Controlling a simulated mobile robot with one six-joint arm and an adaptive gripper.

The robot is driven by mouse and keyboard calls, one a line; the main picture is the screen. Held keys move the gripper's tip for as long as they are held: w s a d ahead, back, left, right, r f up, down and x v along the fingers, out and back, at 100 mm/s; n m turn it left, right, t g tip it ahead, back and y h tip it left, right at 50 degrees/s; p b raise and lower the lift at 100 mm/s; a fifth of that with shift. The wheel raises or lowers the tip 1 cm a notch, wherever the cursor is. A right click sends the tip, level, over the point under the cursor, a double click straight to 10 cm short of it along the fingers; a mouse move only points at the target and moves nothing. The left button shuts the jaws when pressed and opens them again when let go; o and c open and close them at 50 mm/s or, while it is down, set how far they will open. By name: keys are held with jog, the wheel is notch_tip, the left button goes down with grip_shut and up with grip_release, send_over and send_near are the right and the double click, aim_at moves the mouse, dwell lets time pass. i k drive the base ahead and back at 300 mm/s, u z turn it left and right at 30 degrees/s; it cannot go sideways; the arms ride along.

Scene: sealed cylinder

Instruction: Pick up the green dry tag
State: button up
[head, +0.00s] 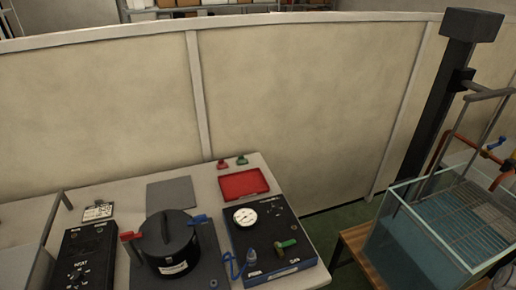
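A small green tag (242,160) sits near the back edge of the table (128,198), at the corner behind the red tray. It is beside a similar small red tag (222,165), which is to its left. Any writing on the tags is too small to read. My gripper is not in view.
A red tray (243,184), a gauge panel (268,240) with a green-handled valve, a black lidded pot (168,242), a grey mat (170,193) and a black control box (85,257) occupy the table. A glass water tank (440,235) stands right. A partition wall (290,110) rises behind.

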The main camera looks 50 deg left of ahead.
aim_at(241, 161)
jog(key=u, duration=0.55)
jog(key=i, duration=0.85)
jog(key=u, duration=0.5)
jog(key=k, duration=0.95)
jog(key=u, duration=0.15)
jog(key=i, duration=0.8)
